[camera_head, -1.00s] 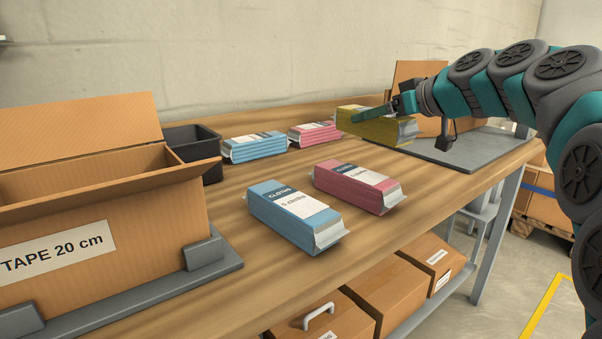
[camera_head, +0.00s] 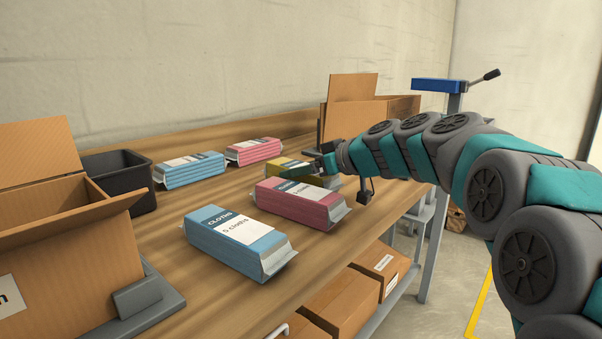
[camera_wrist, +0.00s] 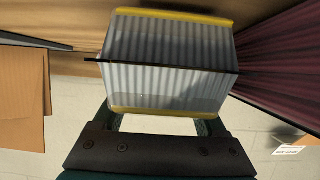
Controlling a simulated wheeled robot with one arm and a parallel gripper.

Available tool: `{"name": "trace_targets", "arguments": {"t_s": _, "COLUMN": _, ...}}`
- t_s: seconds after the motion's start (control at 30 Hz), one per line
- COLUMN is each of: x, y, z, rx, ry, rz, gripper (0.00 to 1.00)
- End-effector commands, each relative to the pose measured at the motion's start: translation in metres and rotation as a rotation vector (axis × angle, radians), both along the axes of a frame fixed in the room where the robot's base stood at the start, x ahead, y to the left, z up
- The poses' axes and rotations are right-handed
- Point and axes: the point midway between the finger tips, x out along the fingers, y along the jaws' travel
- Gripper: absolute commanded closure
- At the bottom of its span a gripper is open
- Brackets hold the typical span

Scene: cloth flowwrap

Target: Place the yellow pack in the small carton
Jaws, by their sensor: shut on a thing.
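The yellow pack (camera_head: 285,169) is in my gripper (camera_head: 318,166), behind the near pink pack in the head view. My gripper is shut on it; the arm hides part of the pack's right side. In the wrist view the pack's silvery ribbed end (camera_wrist: 170,60) fills the upper middle, with yellow edges above and below. I cannot tell whether the pack touches the table. The small carton (camera_head: 352,118) stands open at the back right, its rear flap upright, partly hidden by my arm. In the wrist view cardboard (camera_wrist: 22,100) shows at the left, apart from the pack.
A near pink pack (camera_head: 300,203) lies close in front of the yellow pack. A near blue pack (camera_head: 238,240), a far blue pack (camera_head: 190,170) and a far pink pack (camera_head: 253,151) lie on the table (camera_head: 165,240). A large carton (camera_head: 75,250) and black bin (camera_head: 118,180) stand left.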

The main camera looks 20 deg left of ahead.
Motion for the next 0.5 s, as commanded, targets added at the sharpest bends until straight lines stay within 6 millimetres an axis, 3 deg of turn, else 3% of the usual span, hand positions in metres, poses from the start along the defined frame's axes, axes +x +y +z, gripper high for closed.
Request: {"name": "trace_targets", "arguments": {"t_s": 0.5, "x": -0.0002, "y": 0.0003, "z": -0.0095, "rx": 0.000, "ry": -0.002, "rz": 0.001, "gripper": 0.81}}
